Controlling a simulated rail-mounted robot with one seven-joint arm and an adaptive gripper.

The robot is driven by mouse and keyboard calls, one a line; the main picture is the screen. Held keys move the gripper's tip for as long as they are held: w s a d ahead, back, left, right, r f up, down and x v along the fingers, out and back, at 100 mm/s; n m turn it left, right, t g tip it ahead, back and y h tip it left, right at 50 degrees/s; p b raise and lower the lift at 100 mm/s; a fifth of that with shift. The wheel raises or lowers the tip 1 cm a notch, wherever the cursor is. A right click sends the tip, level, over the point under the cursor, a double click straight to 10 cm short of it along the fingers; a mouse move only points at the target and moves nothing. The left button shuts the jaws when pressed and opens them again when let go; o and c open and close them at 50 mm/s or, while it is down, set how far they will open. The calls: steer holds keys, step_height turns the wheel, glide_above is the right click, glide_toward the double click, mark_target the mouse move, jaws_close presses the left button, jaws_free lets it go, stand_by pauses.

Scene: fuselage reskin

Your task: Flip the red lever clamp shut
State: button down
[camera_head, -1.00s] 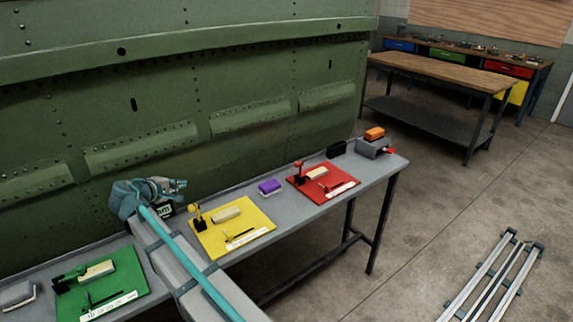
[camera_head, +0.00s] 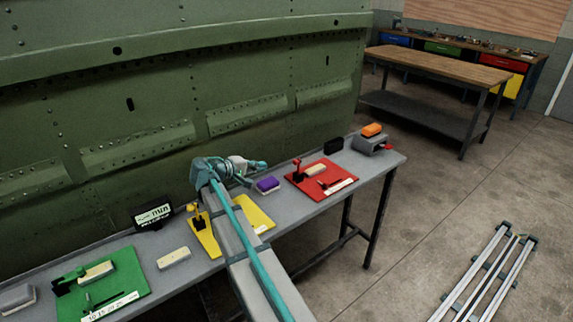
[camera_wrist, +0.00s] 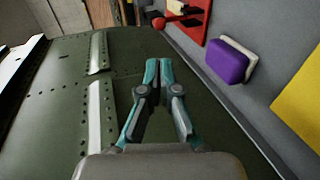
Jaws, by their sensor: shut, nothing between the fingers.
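The red lever clamp (camera_head: 298,168) stands at the left side of a red board (camera_head: 338,185) on the bench. Its red-knobbed lever points up from a black base, beside a cream block (camera_head: 315,170). In the wrist view the red knob of the lever (camera_wrist: 162,22) shows at the top, with part of the red board (camera_wrist: 197,18) beside it. My gripper (camera_head: 264,165) is left of the clamp, above the bench's back edge and apart from the clamp. Its teal fingers (camera_wrist: 158,64) are together and empty.
A purple block (camera_head: 268,184) lies between my gripper and the red board. My arm partly covers the yellow board (camera_head: 257,216). The green fuselage panel (camera_head: 150,110) rises close behind the bench. A grey box with an orange block (camera_head: 372,130) sits at the bench's right end.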

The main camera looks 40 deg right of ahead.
mark_target(294, 163)
steer(key=p+x, duration=0.4)
steer(key=x, duration=0.9)
steer(key=shift+r+p, duration=0.1)
steer(key=shift+p, duration=0.3)
steer(key=shift+d+f, duration=0.25)
steer(key=shift+d, duration=0.25)
steer(key=shift+s, duration=0.1)
